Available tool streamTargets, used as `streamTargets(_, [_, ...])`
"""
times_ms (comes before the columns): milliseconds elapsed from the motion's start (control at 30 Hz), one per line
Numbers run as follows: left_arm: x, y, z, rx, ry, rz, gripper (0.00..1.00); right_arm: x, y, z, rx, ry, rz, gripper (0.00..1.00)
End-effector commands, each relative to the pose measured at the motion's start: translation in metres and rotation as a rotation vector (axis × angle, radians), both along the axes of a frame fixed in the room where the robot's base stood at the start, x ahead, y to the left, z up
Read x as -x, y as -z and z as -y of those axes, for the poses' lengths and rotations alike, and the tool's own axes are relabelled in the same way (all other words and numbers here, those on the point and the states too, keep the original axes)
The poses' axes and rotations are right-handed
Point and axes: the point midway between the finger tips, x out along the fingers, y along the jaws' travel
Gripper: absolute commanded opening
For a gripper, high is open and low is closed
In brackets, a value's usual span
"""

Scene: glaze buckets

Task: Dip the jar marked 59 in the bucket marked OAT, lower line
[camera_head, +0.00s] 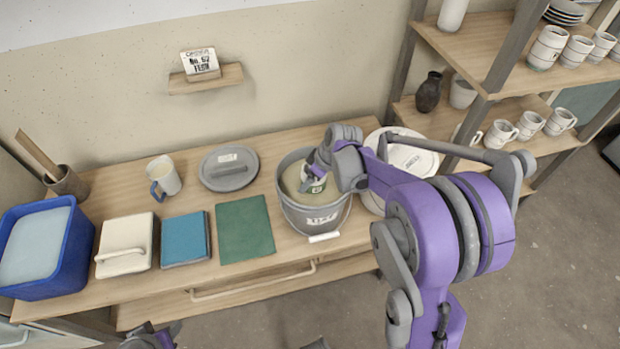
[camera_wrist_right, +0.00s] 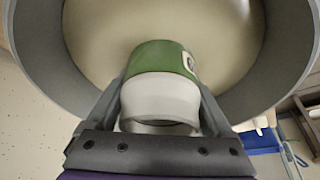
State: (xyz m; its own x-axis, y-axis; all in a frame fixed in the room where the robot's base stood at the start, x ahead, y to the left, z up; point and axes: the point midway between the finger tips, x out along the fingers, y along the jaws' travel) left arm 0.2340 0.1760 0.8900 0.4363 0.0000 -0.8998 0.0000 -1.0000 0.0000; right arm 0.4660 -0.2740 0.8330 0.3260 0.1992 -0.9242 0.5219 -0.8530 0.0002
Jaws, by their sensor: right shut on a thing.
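The grey bucket (camera_head: 296,215) stands on the bench, full of pale cream glaze (camera_head: 330,212); the label on its front is too blurred to read surely. My right gripper (camera_head: 318,172) is shut on a jar (camera_head: 315,187) inside the bucket's mouth. In the right wrist view the jar (camera_wrist_right: 160,90) is white where the fingers grip it and green at the end facing the glaze. I cannot tell whether the jar touches the glaze. Part of my left arm shows at the bottom edge, its jaws unclear.
A grey lid (camera_head: 229,168), a jug (camera_head: 163,177), a green mat (camera_head: 244,229), a blue book-like block (camera_head: 185,239), a white box (camera_head: 126,243) and a blue tub (camera_head: 45,285) lie left of the bucket. A white bucket (camera_head: 414,160) stands close on its right. Shelves with cups are behind.

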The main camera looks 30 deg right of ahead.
Motion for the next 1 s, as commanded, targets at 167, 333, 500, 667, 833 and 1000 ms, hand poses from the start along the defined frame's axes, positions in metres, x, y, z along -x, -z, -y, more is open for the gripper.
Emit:
streamTargets(167, [-0.002, -0.007, 0.0, 0.0, 0.0, 0.003, 0.45, 0.0, -0.009, 0.0, -0.001, 0.0, 0.001, 0.0])
streamTargets(333, [-0.005, -0.02, 0.0, 0.0, 0.0, 0.009, 0.45, -0.001, -0.027, 0.0, 0.0, 0.0, 0.002, 0.0])
streamTargets(500, [-0.008, -0.032, 0.0, 0.0, 0.0, 0.016, 0.45, -0.001, -0.044, 0.0, 0.0, 0.0, 0.002, 0.0])
streamTargets(667, [-0.011, -0.041, 0.0, 0.0, 0.0, 0.021, 0.45, -0.001, -0.057, 0.0, 0.0, 0.0, 0.002, 0.0])
streamTargets(833, [-0.011, -0.041, 0.0, 0.0, 0.0, 0.02, 0.45, 0.0, -0.056, 0.0, 0.0, 0.0, 0.0, 0.0])
streamTargets(1000, [-0.011, -0.04, 0.0, 0.0, 0.0, 0.02, 0.45, 0.0, -0.056, 0.0, 0.0, 0.0, 0.0, 0.0])
